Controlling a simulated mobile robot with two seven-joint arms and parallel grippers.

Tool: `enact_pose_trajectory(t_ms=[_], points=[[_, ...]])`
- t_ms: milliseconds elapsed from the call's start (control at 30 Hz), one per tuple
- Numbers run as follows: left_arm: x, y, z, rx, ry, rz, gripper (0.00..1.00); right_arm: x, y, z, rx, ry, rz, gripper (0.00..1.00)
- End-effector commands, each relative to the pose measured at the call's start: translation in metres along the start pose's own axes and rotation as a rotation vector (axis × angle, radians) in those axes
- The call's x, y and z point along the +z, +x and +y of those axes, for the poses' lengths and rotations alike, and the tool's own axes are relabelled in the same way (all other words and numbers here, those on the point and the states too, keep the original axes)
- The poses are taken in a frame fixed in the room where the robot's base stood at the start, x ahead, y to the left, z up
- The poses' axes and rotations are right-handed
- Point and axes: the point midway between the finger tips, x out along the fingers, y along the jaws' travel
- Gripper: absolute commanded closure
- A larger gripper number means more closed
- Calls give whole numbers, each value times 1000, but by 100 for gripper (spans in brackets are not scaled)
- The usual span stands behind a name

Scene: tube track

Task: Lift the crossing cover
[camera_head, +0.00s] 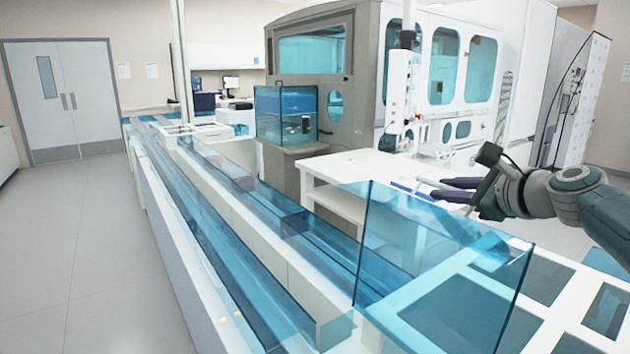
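A see-through blue panel (440,255) stands upright over the near end of the track, on the white framed top at the lower right. It looks like the crossing cover, but I cannot tell for sure. Long see-through blue covers (215,235) lie along the white track to its left. My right gripper (436,189) comes in from the right with its dark fingers pointing left. It is above and behind the panel's top edge, apart from it as far as I can see. The fingers are spaced apart with nothing between them. My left gripper is out of view.
A white table (345,168) stands behind the panel, beside a large grey and white machine (365,80). A white frame with blue windows (545,285) fills the lower right. Open floor (80,240) lies left of the track.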

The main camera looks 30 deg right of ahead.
Motion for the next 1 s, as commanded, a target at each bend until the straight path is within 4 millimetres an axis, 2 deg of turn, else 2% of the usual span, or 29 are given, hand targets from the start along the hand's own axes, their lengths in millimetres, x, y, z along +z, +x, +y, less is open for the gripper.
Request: enact_pose_trajectory(t_ms=[33, 200, 567, 667, 1000], points=[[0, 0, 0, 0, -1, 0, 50, 0, 0, 1, 1, 0, 0, 73], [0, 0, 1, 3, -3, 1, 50, 0, 0, 1, 1, 0, 0, 55], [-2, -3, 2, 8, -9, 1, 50, 0, -6, 1, 3, -1, 1, 55], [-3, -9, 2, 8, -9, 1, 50, 1, -18, 0, 2, -2, 1, 55], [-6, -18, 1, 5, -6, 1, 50, 0, -76, 0, 0, -3, 2, 55]])
